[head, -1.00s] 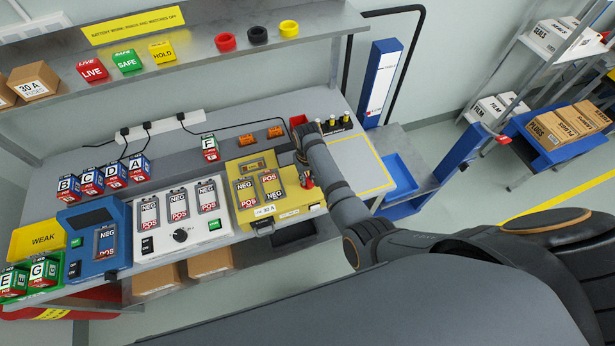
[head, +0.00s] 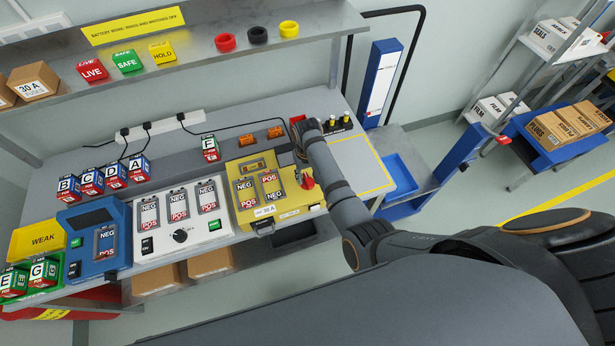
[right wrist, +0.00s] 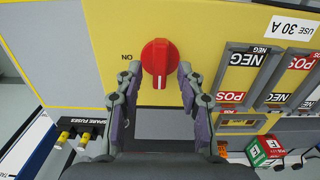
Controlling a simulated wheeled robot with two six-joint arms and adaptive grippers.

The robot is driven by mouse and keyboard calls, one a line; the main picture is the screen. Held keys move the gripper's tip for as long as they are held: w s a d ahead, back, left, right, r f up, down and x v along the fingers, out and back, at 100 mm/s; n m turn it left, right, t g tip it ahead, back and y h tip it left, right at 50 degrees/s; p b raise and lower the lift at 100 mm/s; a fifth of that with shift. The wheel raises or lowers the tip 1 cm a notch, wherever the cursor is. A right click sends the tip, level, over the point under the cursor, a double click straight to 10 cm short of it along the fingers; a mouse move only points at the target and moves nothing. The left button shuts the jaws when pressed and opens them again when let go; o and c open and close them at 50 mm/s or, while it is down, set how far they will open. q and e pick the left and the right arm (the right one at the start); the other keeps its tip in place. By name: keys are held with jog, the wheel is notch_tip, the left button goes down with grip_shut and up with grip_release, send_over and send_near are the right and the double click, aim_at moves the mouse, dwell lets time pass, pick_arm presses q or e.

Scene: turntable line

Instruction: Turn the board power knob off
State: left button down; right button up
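The red board power knob (right wrist: 159,58) is on the yellow board (right wrist: 210,40), with an "ON" label to its left in the right wrist view. Its grip bar runs up and down in that view. In the head view the knob (head: 307,183) shows at the right end of the yellow board (head: 283,208). My right gripper (right wrist: 160,70) is open, one fingertip on each side of the knob, with a narrow gap on both sides. In the head view the gripper (head: 300,172) is small and partly hidden by my wrist. My left gripper is not in view.
A white unit (head: 203,235) with its own black knob and a blue unit (head: 97,262) stand left of the board. Battery F (head: 210,148) stands behind it. Spare fuses (right wrist: 75,136) and a blue tray (head: 399,174) lie beyond its right end.

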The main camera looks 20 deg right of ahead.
aim_at(308, 179)
notch_tip(308, 179, up, 6)
dwell(0.6)
